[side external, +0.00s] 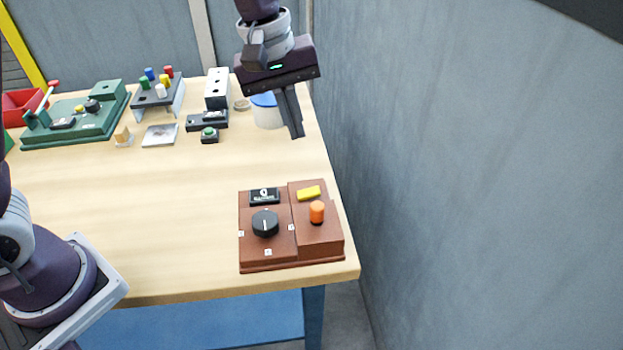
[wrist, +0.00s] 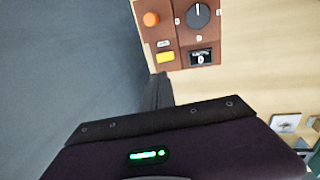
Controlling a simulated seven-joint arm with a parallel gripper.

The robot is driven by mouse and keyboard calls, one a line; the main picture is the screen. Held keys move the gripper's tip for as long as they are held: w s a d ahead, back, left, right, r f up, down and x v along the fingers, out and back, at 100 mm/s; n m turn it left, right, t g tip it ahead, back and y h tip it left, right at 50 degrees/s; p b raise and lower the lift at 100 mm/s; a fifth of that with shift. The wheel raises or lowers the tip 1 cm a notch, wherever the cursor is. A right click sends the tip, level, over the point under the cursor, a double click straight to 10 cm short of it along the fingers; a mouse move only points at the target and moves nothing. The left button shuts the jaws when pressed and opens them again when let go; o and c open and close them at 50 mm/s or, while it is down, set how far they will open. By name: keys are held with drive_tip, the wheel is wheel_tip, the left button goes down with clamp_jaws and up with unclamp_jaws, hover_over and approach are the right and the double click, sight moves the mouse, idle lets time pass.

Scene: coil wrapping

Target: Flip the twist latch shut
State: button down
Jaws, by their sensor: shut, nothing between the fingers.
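The brown box (side external: 280,250) sits at the table's near right corner. It carries a round black knob (side external: 265,223) with a white pointer line, an orange peg (side external: 317,212), a yellow bar (side external: 308,193) and a small black display (side external: 264,196). I cannot tell for sure which part is the twist latch. The pointer line runs roughly toward the display side. My gripper (side external: 297,134) is shut and empty, in the air behind the box and apart from it. In the wrist view, the fingertips (wrist: 161,78) show near the yellow bar (wrist: 166,57).
A grey wall (side external: 460,180) stands close on the right. A green device (side external: 75,120), a stand with coloured pegs (side external: 158,92), a white-and-blue cup (side external: 267,112) and small blocks are at the back. The table's middle is clear.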

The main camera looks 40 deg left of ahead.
sight(315, 192)
drive_tip(key=f, duration=0.4)
drive_tip(key=w+d+f, duration=0.1)
drive_tip(key=f, duration=0.4)
drive_tip(key=w+d+f, duration=0.1)
drive_tip(key=f, duration=0.3)
drive_tip(key=shift+f, duration=0.35)
